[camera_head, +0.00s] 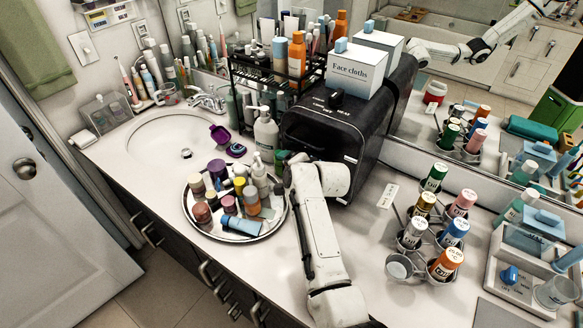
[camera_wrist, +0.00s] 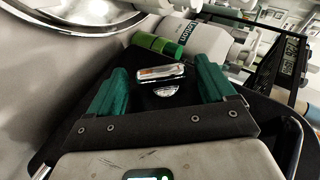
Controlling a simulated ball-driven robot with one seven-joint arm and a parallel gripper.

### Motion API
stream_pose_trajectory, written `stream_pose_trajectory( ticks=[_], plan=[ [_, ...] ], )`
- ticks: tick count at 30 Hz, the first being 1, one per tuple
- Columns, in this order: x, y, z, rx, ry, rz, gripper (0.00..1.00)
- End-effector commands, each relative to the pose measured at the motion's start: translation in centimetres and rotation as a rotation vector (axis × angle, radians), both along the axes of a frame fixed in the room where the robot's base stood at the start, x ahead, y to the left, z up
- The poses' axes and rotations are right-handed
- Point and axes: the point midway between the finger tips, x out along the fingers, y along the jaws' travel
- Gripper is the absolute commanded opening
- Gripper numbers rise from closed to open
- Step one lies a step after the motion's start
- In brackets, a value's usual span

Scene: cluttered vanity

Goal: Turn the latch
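A black box (camera_head: 315,134) stands on the counter near the mirror. A small dark knob (camera_head: 336,98), which looks like the latch, sits at its upper front edge between short white markings too small to read. My gripper (camera_head: 285,162) is low in front of the box, beside the tray, and partly hidden by my white arm. In the wrist view my gripper (camera_wrist: 162,85) has its two green fingers spread wide apart. A small silvery piece (camera_wrist: 162,72) shows between them; I cannot tell whether it belongs to the box. The knob is not clearly seen there.
A round mirrored tray (camera_head: 203,229) of small bottles lies left of my arm. A white pump bottle (camera_head: 265,133) stands close to the gripper. Face-cloth boxes (camera_head: 359,69) rest on the black box. A wire rack (camera_head: 397,238) of bottles stands right; some counter before it is bare.

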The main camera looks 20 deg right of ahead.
Motion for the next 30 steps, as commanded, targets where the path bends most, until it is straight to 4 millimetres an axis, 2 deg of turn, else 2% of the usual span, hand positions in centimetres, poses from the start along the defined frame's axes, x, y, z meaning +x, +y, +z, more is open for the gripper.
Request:
stream_pose_trajectory(
  ticks=[8, 13, 30],
  plan=[
    [0.0, -0.1, 0.1, 0.000, -0.003, -0.001, 0.85],
    [-0.8, -0.1, 0.6, 0.000, -0.003, -0.001, 0.85],
    [-7.3, -1.1, 5.0, -0.002, -0.002, -0.001, 0.85]
  ],
)
